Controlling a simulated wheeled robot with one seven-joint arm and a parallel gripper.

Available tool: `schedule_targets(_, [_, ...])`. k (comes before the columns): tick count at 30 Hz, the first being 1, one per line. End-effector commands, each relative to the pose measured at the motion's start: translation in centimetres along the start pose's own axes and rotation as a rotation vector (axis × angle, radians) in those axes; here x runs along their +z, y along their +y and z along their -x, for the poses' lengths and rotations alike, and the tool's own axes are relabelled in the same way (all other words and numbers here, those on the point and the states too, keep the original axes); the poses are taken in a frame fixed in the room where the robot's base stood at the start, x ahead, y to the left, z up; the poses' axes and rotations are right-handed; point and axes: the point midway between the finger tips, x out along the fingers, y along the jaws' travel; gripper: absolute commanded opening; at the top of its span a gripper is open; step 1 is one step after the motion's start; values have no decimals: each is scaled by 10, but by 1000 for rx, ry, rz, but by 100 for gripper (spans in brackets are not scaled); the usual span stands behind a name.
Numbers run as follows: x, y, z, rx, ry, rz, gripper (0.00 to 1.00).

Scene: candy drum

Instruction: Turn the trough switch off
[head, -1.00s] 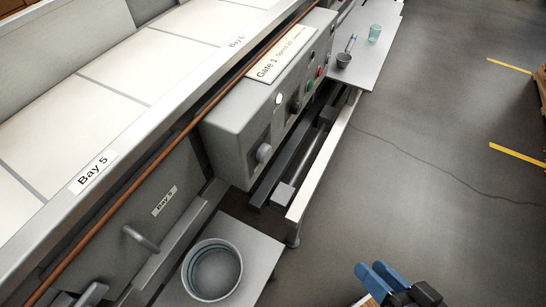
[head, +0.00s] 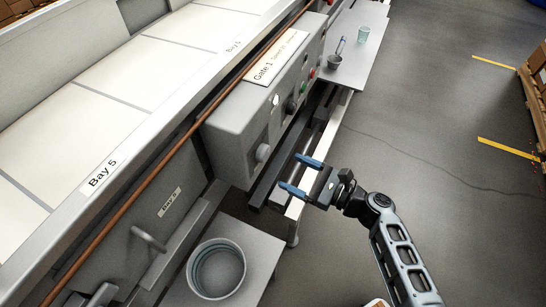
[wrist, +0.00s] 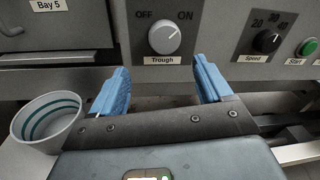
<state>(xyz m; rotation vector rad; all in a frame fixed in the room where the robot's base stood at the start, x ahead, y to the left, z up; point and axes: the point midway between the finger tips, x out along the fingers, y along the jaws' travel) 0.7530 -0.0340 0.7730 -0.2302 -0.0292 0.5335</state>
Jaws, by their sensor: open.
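The trough switch (wrist: 164,37) is a round grey knob on the grey control panel, above the label "Trough" and between the marks OFF and ON. Its pointer line appears to lean up and right, towards ON. In the head view the knob (head: 262,152) is at the near end of the panel front. My gripper (head: 291,171) is open and empty, its blue fingers pointing at the panel. In the wrist view the gripper (wrist: 160,68) has the knob above and between its fingertips, apart from them.
A black speed dial (wrist: 267,40) and a green start button (wrist: 307,47) are right of the switch. A grey bucket (head: 216,268) stands on a low shelf at the near side. A rail (head: 296,205) runs below the panel. Open floor lies to the right.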

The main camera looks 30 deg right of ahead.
Motion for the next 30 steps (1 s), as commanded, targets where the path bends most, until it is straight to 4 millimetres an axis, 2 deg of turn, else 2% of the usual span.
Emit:
schedule_targets(5, [7, -9, -11, -4, -36, -37, 79])
schedule_targets(18, [8, -9, -71, -4, -33, -33, 79])
schedule_targets(23, [8, -9, -81, -4, -33, -32, 79])
schedule_targets(30, [8, -8, -82, -5, -32, -33, 79])
